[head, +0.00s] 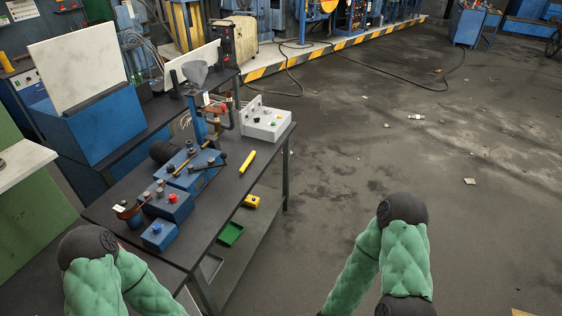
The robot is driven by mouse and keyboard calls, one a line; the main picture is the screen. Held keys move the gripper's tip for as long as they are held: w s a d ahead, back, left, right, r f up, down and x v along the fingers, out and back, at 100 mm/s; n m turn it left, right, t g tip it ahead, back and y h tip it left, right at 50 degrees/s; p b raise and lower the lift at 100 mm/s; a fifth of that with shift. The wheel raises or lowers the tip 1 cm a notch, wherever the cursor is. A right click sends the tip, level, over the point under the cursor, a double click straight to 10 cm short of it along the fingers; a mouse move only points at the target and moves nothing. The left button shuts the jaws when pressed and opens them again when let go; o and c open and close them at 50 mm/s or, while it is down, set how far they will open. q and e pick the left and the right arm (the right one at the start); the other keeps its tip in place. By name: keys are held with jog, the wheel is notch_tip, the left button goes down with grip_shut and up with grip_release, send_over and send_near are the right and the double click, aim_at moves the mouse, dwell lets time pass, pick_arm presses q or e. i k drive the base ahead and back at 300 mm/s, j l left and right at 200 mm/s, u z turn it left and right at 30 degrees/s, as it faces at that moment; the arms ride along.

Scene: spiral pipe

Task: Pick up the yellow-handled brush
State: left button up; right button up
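A slim yellow bar-shaped thing (247,162) lies on the dark tabletop near its right edge, in front of the grey-white control box. It looks like the yellow handle of the brush, but I cannot make out any bristles at this size. Nothing is touching it from my side. Both of my green padded arms show only their elbow parts, at the lower left and lower right. Both grippers are outside the picture.
The dark workbench (215,205) carries a control box (265,122), blue button boxes (168,203) and a device with a grey funnel (196,72). A green tray (231,234) and a yellow item (251,201) are on its lower shelf. The floor to the right is mostly open.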

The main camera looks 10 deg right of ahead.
aim_at(252, 156)
jog(key=i+l+u, duration=0.15)
jog(key=u, duration=0.7)
jog(key=i+l+u, duration=0.2)
jog(key=l+u, duration=0.15)
jog(key=l, duration=0.3)
jog(key=i+l+u, duration=0.1)
jog(key=l+u, duration=0.2)
jog(key=l, duration=0.4)
jog(key=l+u, duration=0.35)
jog(key=l, duration=0.4)
jog(key=i, duration=0.05)
